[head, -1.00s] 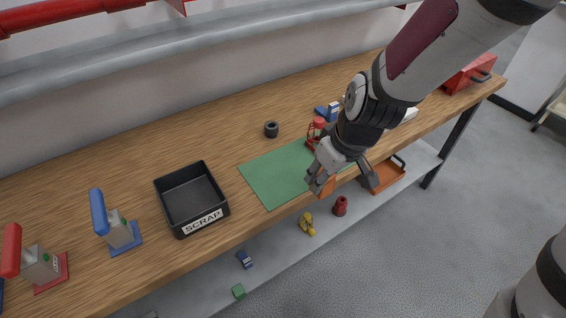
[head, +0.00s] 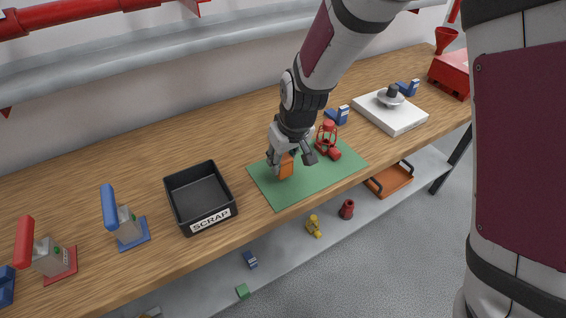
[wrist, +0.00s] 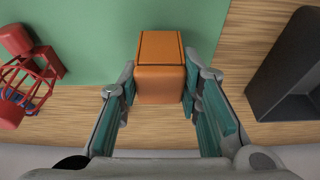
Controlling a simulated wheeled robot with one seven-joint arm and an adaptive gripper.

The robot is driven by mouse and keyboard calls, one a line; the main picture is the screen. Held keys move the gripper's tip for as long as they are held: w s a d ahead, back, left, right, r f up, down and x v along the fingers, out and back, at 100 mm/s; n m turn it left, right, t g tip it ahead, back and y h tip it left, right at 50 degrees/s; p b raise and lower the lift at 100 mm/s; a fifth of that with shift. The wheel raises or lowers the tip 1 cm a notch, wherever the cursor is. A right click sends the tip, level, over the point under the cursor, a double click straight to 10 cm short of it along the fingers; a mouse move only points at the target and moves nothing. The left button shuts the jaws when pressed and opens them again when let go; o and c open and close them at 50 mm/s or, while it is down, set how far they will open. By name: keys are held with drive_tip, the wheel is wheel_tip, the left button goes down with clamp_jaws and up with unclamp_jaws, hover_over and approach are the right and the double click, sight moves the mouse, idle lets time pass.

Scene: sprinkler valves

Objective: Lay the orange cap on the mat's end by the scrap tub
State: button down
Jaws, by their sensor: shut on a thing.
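The orange cap (head: 286,167) is a blocky orange piece held between the fingers of my gripper (head: 290,161). In the wrist view the cap (wrist: 160,66) sits between both teal finger pads. The green mat (head: 318,179) lies below, and the cap is over its left part, on the scrap tub's side. I cannot tell whether the cap touches the mat. The black scrap tub (head: 222,217), with its white label, stands left of the mat, apart from it; its dark wall shows at right in the wrist view (wrist: 262,85).
A white block (head: 405,122) with a metal disc and a blue clamp (head: 343,114) are farther right. Blue and red upright stands (head: 131,230) are left of the tub. Bare wood separates tub and mat.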

drive_tip(key=shift+f, duration=0.85)
drive_tip(key=shift+f, duration=0.2)
drive_tip(key=c, duration=1.2)
unclamp_jaws()
drive_tip(key=shift+o, duration=0.2)
drive_tip(key=shift+r, duration=0.1)
drive_tip(key=p+v, duration=0.1)
drive_tip(key=v, duration=1.1)
drive_tip(key=shift+r, duration=0.15)
